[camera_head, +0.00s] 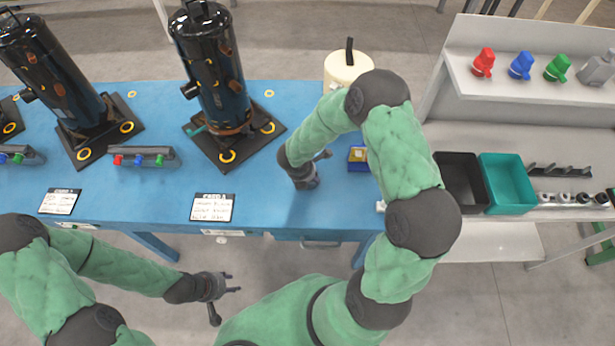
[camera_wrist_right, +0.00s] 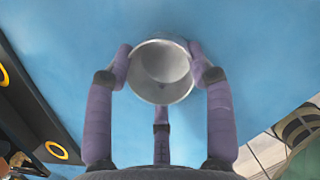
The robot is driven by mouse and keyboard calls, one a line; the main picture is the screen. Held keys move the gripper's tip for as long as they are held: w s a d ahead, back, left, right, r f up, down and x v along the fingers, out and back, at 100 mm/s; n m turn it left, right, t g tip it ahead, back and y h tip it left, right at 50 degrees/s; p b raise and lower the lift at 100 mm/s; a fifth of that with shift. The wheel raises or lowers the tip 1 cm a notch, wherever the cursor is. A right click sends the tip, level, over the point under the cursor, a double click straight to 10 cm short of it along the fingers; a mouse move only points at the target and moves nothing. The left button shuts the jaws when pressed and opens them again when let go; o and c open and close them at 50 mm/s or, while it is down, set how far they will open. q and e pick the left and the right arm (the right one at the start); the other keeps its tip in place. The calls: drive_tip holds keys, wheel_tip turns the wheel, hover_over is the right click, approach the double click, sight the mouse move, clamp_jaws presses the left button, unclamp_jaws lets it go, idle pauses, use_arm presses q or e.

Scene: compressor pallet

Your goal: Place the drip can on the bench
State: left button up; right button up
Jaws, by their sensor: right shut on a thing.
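In the right wrist view, a silver, round, cup-like drip can (camera_wrist_right: 160,75) sits between the purple fingers of my right gripper (camera_wrist_right: 160,78), which is shut on it. The blue bench (camera_wrist_right: 260,40) fills the view behind it. In the head view my right gripper (camera_head: 312,172) is low over the right part of the blue bench (camera_head: 270,200). The can is hidden there by the gripper and arm. I cannot tell whether the can touches the bench. My left gripper (camera_head: 224,290) is open and empty in front of the bench, below its front edge.
Two black cylinders (camera_head: 215,80) (camera_head: 50,70) stand on dark plates on the bench. A small blue and yellow box (camera_head: 357,159) lies right of my right gripper. A cream canister (camera_head: 346,68) stands behind. Black (camera_head: 460,180) and teal (camera_head: 507,183) bins are at right.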

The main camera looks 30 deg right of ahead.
drive_tip(key=o, duration=0.8)
drive_tip(key=shift+f, duration=0.15)
drive_tip(key=o, duration=0.5)
drive_tip(key=shift+r, duration=0.2)
